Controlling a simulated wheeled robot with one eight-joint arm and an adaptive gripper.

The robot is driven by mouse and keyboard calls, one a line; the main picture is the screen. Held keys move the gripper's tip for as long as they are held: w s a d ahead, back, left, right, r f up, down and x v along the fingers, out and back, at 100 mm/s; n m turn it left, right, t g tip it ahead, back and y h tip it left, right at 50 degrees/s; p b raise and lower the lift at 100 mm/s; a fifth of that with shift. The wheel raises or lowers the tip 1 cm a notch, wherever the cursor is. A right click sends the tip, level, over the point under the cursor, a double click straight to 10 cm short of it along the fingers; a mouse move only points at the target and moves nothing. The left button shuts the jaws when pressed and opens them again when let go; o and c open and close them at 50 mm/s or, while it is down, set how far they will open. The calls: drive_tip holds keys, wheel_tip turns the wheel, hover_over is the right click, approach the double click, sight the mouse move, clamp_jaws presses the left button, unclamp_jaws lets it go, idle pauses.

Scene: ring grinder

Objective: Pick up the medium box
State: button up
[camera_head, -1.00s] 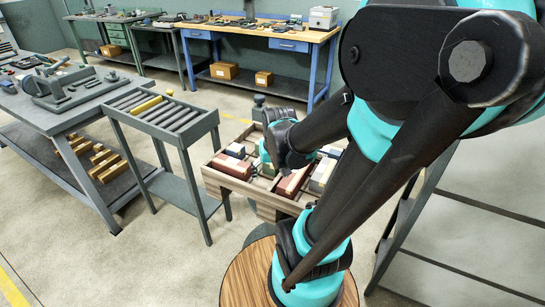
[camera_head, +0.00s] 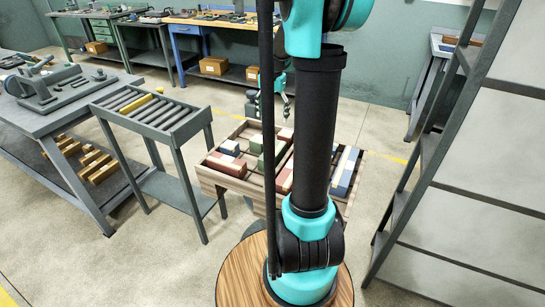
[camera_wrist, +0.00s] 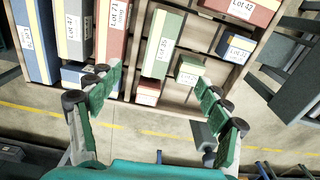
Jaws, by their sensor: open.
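A wooden compartment tray (camera_head: 222,183) holds labelled boxes of differing sizes; I cannot tell which one the task calls medium. The wrist view shows a long blue box (camera_wrist: 33,40), a long red box (camera_wrist: 113,25), a green box (camera_wrist: 161,45), a small green box (camera_wrist: 189,70) and a small red box (camera_wrist: 148,92). A blue box (camera_wrist: 236,47) and a red box (camera_wrist: 258,15) lie at upper right. My gripper (camera_wrist: 158,95) is open and empty, its fingers spread at the tray's near edge in that view. In the head view, my gripper (camera_head: 272,105) is above the tray's far side, partly hidden.
A roller stand (camera_head: 152,110) and a grey workbench (camera_head: 60,110) stand left of the tray. A grey shelf rack (camera_head: 425,170) is close on the right. Benches (camera_head: 195,22) line the back wall. Floor beyond the tray is open.

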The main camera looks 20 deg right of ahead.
sight(273, 150)
drive_tip(key=f, duration=0.5)
drive_tip(key=w+f, duration=0.1)
drive_tip(key=f, duration=1.1)
drive_tip(key=shift+w+d, duration=0.15)
drive_tip(key=shift+d, duration=0.15)
clamp_jaws()
